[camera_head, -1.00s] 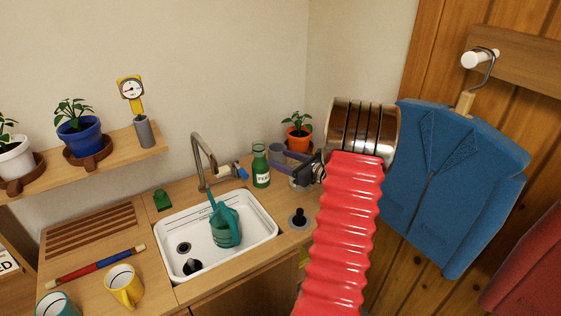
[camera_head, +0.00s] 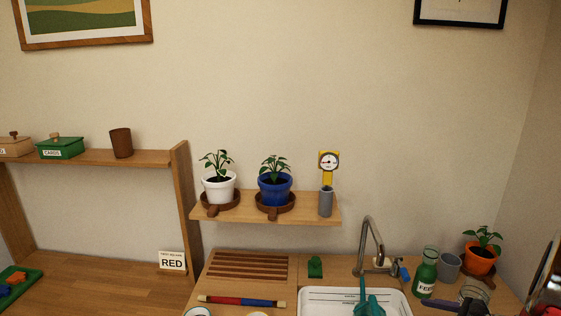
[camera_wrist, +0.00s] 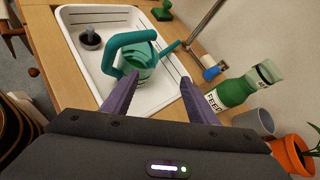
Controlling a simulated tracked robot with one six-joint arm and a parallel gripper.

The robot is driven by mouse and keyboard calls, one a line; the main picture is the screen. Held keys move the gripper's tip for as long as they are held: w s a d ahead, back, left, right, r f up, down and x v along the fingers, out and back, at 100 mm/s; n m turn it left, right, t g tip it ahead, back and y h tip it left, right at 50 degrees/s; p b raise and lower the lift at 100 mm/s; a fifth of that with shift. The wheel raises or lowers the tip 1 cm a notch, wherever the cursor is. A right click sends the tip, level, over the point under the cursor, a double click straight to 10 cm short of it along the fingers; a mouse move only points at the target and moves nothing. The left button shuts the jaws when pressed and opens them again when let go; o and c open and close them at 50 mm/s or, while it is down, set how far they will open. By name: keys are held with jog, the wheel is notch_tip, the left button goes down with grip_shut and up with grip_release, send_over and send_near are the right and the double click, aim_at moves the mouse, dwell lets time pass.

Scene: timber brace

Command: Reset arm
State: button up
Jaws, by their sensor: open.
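My gripper (camera_wrist: 155,98) shows in the wrist view with its two purple fingers spread apart and nothing between them. It is above the near side of the white sink (camera_wrist: 92,18). A teal watering can (camera_wrist: 140,58) stands in the sink, just beyond the fingertips. In the head view, part of my arm shows at the right edge, and my gripper (camera_head: 468,304) is partly seen low at the right, by the green bottle. The watering can (camera_head: 370,303) is cut off by the bottom edge there.
A green feed bottle (camera_head: 425,273), a grey cup (camera_head: 449,267) and an orange plant pot (camera_head: 480,258) stand right of the tap (camera_head: 370,243). A shelf (camera_head: 240,207) holds white (camera_head: 219,189) and blue (camera_head: 275,189) plant pots. The wooden counter (camera_head: 110,280) at left is mostly clear.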

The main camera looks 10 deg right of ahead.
jog(key=s+a+r+n+g, duration=0.2)
jog(key=a+n+g, duration=0.1)
jog(key=a+n, duration=0.3)
jog(key=s+a+r+n+g, duration=0.2)
jog(key=s+a+n, duration=0.1)
jog(key=a, duration=0.4)
jog(key=s+a+r+n+g, duration=0.2)
jog(key=a+n+g, duration=0.1)
jog(key=a+n, duration=0.3)
jog(key=s+a+r+n+t+h, duration=0.1)
jog(key=s+a+r+n+h, duration=0.1)
jog(key=a+r+n, duration=0.4)
jog(key=s+a+r+n+t+h, duration=0.1)
jog(key=s+a+r+n, duration=0.4)
jog(key=a, duration=0.7)
jog(key=shift+a+r+n+h, duration=0.25)
jog(key=shift+r+n+h, duration=0.35)
jog(key=shift+r+n, duration=0.3)
